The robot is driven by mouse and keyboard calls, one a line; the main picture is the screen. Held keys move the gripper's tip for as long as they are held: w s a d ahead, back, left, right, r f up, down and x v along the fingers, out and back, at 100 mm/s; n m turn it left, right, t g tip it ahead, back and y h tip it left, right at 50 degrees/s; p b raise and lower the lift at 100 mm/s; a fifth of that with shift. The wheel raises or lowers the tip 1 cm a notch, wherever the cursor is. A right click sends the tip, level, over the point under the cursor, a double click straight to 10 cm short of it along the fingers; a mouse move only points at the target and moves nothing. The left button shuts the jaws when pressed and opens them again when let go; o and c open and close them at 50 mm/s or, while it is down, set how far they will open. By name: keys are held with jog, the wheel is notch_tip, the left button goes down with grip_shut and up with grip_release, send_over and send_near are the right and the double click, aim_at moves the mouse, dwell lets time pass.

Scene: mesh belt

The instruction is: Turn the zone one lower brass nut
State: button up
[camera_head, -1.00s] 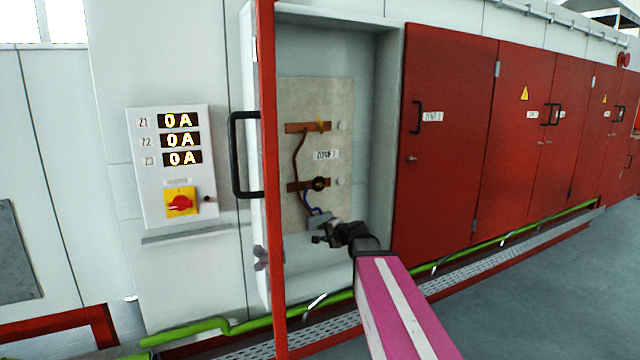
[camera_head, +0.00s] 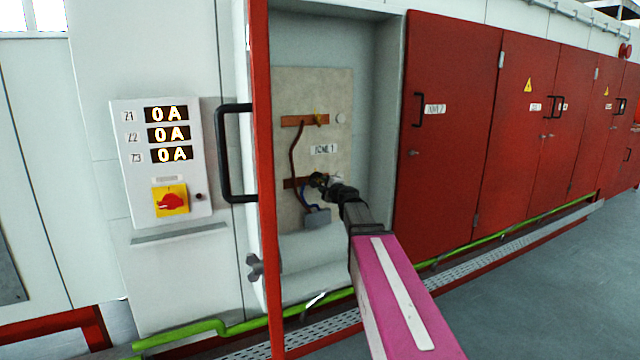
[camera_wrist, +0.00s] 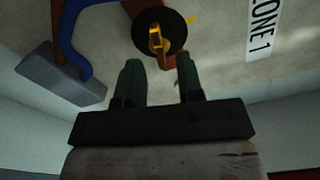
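The lower brass nut (camera_wrist: 156,38) sits in a dark round washer on the lower copper bar, near the top of the wrist view. My gripper (camera_wrist: 158,72) is open there. Its two dark fingers point at the nut with a gap between them, and the nut lies just beyond the tips, not visibly held. In the head view my gripper (camera_head: 320,182) covers the lower nut in the open zone one cabinet. The upper brass nut (camera_head: 319,119) is on the upper copper bar (camera_head: 292,121), clear of my gripper.
A brown wire (camera_head: 296,150) joins the bars. A blue wire (camera_wrist: 72,45) runs to a grey block (camera_wrist: 60,75) beside my fingers. The open red door (camera_head: 263,200) with its black handle (camera_head: 226,150) stands left. The panel (camera_head: 162,160) reads 0 A on three displays.

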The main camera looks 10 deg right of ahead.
aim_at(321, 182)
jog(key=x, duration=0.4)
grip_shut()
jog(key=c, duration=0.6)
grip_release()
jog(key=m, duration=0.6)
jog(key=shift+a+f+m, duration=0.1)
jog(key=shift+m, duration=0.3)
jog(key=m, duration=0.7)
jog(key=shift+s, duration=0.1)
